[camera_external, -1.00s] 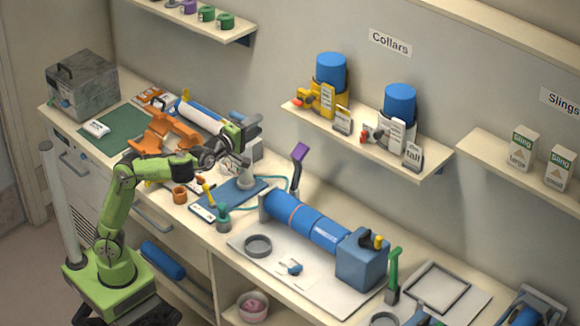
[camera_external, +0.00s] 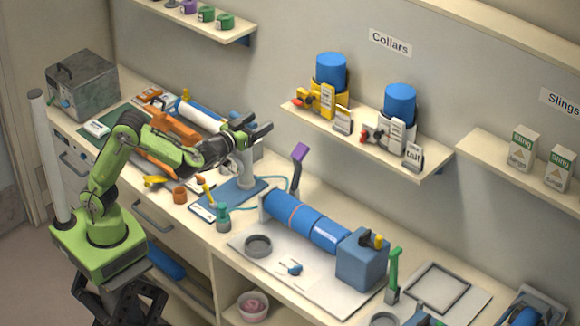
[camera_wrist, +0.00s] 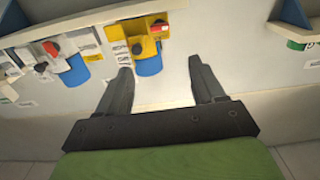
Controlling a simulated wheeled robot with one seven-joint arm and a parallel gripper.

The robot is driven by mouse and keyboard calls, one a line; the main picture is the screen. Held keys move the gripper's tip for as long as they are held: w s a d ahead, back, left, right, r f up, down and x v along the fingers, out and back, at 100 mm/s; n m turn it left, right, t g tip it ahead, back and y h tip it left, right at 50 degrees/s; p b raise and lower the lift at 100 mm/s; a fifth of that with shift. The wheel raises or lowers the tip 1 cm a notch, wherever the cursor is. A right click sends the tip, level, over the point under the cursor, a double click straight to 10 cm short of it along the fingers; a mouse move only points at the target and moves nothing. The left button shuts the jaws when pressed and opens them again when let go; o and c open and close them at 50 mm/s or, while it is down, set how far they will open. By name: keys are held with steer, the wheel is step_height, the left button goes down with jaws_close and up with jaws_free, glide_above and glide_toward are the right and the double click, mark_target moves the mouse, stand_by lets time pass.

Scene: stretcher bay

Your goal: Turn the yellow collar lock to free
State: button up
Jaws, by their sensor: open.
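The yellow collar (camera_external: 318,101) is wrapped around a blue cylinder (camera_external: 331,70) on the shelf under the "Collars" sign. A yellow part with a red piece (camera_external: 296,104) sticks out at its left side. In the wrist view the scene is upside down, with the yellow collar (camera_wrist: 140,28) at the top centre and red marks on it. The lock's position is too small to read. My gripper (camera_external: 260,126) is open and empty, left of the shelf and apart from the collar. Its fingers (camera_wrist: 160,68) frame the wall below the blue cylinder in the wrist view.
A white collar (camera_external: 385,130) on another blue cylinder stands to the right on the same shelf (camera_external: 390,157), with small cards in front. Below, the counter holds a blue jointed tube (camera_external: 300,218), a lamp-like stand (camera_external: 245,170) and several tools. Air between gripper and shelf looks clear.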

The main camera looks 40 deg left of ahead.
mark_target(295, 103)
steer(key=w+p, duration=0.5)
steer(key=w, duration=1)
steer(key=shift+p, duration=0.35)
steer(key=shift+w+f, duration=0.2)
steer(key=shift+w, duration=0.25)
steer(key=c, duration=1.1)
steer(key=shift+o, duration=0.2)
steer(key=shift+f+m+b, duration=0.15)
steer(key=shift+m+b, duration=0.35)
steer(key=shift+m, duration=0.3)
